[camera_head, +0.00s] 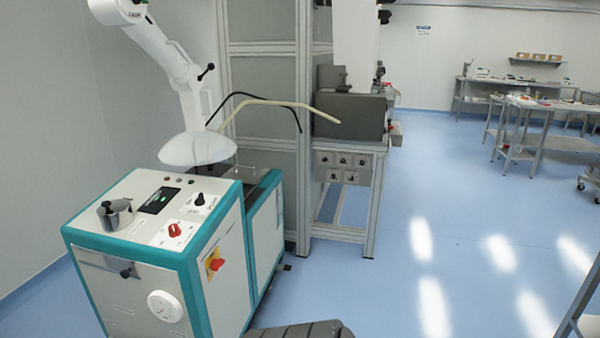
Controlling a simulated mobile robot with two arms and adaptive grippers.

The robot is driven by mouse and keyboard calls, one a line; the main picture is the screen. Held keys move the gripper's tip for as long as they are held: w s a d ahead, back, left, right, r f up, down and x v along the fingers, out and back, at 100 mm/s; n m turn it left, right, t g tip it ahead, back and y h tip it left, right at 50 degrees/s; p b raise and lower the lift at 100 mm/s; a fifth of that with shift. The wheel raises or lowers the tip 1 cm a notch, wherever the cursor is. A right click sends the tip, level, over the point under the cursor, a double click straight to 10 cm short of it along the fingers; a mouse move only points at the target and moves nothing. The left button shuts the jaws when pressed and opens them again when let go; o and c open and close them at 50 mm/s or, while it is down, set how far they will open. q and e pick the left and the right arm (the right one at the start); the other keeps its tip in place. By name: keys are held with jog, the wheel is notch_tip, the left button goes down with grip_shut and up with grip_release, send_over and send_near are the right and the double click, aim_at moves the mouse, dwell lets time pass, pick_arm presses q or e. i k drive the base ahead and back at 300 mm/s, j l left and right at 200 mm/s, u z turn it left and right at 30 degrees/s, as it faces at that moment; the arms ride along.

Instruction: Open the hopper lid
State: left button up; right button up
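A white and teal machine cabinet (135,280) stands at the left. A round metal lid-like part (116,213) with a dark knob sits on the left of its sloped top and looks shut. I cannot tell for certain that this is the hopper lid. A lower rear section (258,177) has a dark top with a thin wire handle, partly hidden by the front panel and a white hood. Neither of my grippers is in view.
A white jointed extraction arm with a hood (197,150) hangs close above the cabinet. Hoses run from behind it to a grey unit (350,114) on a metal frame. Workbenches (540,105) stand at the back right. The blue floor (400,240) right of the cabinet is clear.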

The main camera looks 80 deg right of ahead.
aim_at(250, 175)
jog(key=z, duration=2.2)
jog(key=i+l+z, duration=0.15)
jog(key=i+l+u, duration=0.2)
jog(key=i+l, duration=0.55)
jog(key=i+l+u, duration=0.25)
jog(key=i+l, duration=0.45)
jog(key=l, duration=0.15)
